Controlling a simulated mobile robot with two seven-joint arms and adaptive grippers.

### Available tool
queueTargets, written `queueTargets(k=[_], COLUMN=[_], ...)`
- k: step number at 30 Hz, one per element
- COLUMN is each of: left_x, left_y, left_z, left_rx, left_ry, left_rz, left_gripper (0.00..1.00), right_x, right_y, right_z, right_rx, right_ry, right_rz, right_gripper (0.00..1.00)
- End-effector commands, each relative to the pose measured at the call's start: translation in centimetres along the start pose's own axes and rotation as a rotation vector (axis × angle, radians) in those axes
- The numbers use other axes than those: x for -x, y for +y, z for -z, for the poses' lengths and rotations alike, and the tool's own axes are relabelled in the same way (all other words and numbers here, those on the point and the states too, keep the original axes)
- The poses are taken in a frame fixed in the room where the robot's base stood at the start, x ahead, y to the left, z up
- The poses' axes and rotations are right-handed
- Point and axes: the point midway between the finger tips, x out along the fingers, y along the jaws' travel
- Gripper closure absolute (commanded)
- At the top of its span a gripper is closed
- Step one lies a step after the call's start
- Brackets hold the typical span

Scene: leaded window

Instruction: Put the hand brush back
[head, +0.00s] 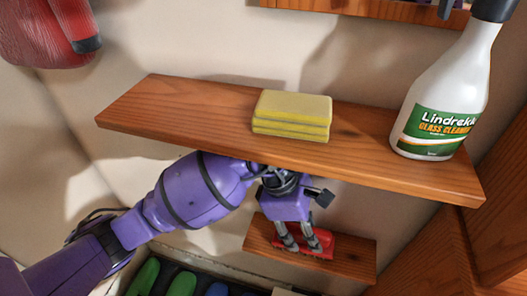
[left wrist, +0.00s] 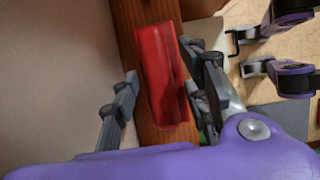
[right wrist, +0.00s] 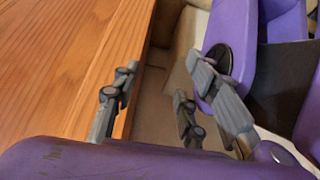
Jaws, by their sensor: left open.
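The red hand brush (head: 327,241) lies on the small lower wooden shelf (head: 258,238). Its bristles cannot be made out. My left gripper (head: 304,247) reaches under the upper shelf and is at the brush, with its fingers pointing down. In the left wrist view the red brush (left wrist: 162,80) lies between the spread fingers, with a gap at the left finger. Contact at the right finger cannot be told. My right gripper (right wrist: 160,95) is open and empty, with one finger beside a wooden edge.
The upper wooden shelf (head: 180,112) overhangs my left arm. It holds a yellow sponge stack (head: 291,115) and a white glass cleaner bottle (head: 447,95). A red item (head: 45,35) hangs at the upper left. A dark tray with green and blue things (head: 180,282) is below.

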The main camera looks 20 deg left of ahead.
Motion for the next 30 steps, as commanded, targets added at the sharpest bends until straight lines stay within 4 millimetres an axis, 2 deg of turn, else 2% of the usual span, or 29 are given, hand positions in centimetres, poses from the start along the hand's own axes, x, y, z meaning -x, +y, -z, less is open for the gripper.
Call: queueTargets(k=[3, 5, 15, 21, 30], left_x=[0.2, 1.4, 4.2, 5.3, 5.7], left_y=[0.2, 0.3, 0.1, 0.1, 0.0], left_z=[-0.1, -0.1, 7.2, 10.1, 11.1], left_rx=[-0.003, -0.006, 0.000, 0.000, -0.001], left_ry=[-0.003, 0.000, 0.004, 0.001, -0.001], left_rz=[-0.005, -0.010, -0.005, -0.003, 0.000], left_gripper=[0.58, 0.58, 0.58, 0.58, 0.58], right_x=[-0.3, -0.2, -0.4, -0.4, -0.1], right_y=[-0.1, -0.1, -0.1, -0.1, 0.1], right_z=[0.1, 0.4, 0.5, 0.3, -0.3], right_rx=[0.000, 0.000, 0.002, 0.001, 0.000], right_ry=[0.002, 0.006, 0.010, 0.007, -0.005], right_rz=[0.001, 0.002, 0.004, 0.003, 0.000], right_gripper=[0.60, 0.60, 0.60, 0.60, 0.60])
